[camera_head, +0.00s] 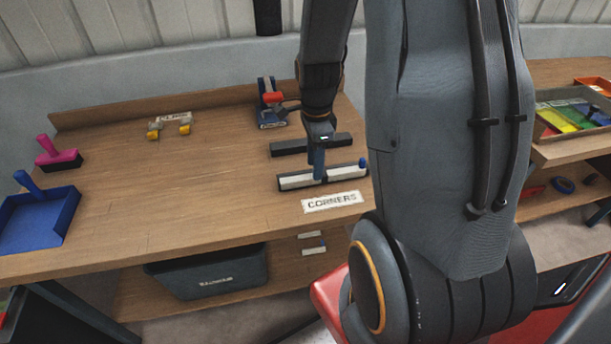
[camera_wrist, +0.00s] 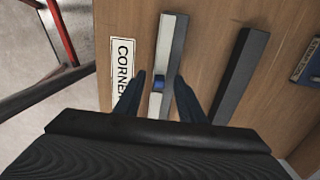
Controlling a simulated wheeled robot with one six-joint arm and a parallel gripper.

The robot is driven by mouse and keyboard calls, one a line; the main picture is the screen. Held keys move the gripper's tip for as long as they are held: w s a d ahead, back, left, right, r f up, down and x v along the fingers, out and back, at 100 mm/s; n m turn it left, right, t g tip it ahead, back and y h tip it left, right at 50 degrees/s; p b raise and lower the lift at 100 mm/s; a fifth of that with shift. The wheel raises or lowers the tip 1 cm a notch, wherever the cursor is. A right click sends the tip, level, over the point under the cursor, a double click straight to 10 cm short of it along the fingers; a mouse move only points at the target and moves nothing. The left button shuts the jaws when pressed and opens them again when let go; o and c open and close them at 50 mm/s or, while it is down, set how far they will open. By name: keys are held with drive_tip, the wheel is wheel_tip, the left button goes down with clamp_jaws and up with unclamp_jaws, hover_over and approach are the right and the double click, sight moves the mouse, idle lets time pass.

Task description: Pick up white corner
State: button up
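The white corner (camera_head: 296,182) is a long pale bar with dark edges, lying on the wooden workbench behind the CORNERS label. In the wrist view the white bar (camera_wrist: 170,45) runs up and down, and a blue knob (camera_wrist: 158,82) shows between my fingers. My gripper (camera_head: 318,174) points down over the bar. Its two fingers stand apart on either side of the bar in the wrist view (camera_wrist: 160,80). I cannot tell how high the fingertips are. The bar's near end is hidden in the wrist view.
A black bar (camera_head: 310,144) lies parallel behind the white one. A blue clamp-like stand with a red part (camera_head: 268,103) is at the back. The bench middle is clear.

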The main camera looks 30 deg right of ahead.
drive_tip(key=shift+f, duration=0.75)
clamp_jaws()
drive_tip(key=shift+r, duration=0.15)
